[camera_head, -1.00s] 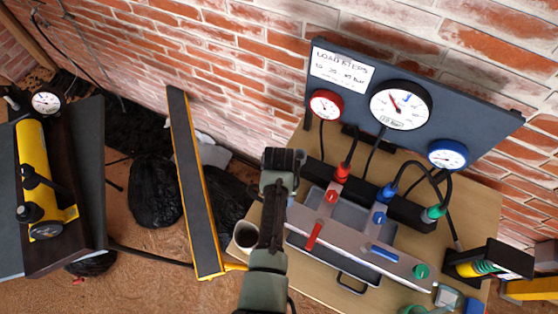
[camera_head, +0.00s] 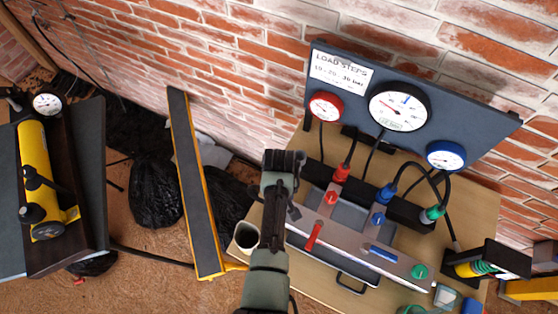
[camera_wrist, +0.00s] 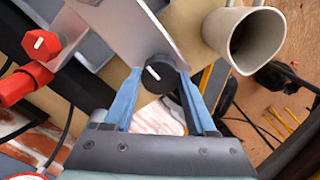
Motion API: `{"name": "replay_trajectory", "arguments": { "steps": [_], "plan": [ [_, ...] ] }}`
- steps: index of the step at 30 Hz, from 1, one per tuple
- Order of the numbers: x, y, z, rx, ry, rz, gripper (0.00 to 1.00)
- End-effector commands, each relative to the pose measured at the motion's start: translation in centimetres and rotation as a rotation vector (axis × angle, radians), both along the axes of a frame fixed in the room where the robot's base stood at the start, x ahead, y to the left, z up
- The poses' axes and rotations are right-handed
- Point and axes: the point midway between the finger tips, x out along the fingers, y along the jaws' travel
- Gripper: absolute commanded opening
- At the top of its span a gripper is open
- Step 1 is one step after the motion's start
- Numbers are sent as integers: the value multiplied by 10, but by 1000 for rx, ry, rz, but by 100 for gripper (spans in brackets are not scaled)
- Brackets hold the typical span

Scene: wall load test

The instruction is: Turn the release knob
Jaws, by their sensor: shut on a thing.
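In the wrist view, a round black knob (camera_wrist: 158,73) with a white pointer line sits near the end of a pale metal plate (camera_wrist: 120,30). I take it for the release knob. My gripper (camera_wrist: 157,82) has its two blue fingers on either side of this knob and is shut on it. In the head view, the plate (camera_head: 350,243) lies on the bench to the right of my arm. My gripper shows there only as a small grey part (camera_head: 294,212) at the plate's left end. The knob is hidden by my arm in that view.
The plate carries a red lever (camera_head: 313,236), a blue lever (camera_head: 384,253) and a green knob (camera_head: 420,271). A mug (camera_head: 246,237) stands close by; it also shows in the wrist view (camera_wrist: 244,38). A gauge board (camera_head: 470,112) with three gauges stands behind, with hoses below.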

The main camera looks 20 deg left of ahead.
Motion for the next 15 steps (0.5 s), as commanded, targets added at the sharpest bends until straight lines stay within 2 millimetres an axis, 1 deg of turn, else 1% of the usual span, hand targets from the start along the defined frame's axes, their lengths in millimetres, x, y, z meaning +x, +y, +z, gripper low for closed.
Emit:
{"name": "replay_trajectory", "arguments": {
  "steps": [5,6,10,15],
  "plan": [
    [1,0,1,0,-3,4,1],
    [1,0,1,-1,-4,4,62],
    [1,0,1,-1,-2,3,85],
    [0,0,0,-1,-2,2,86]
  ]
}}
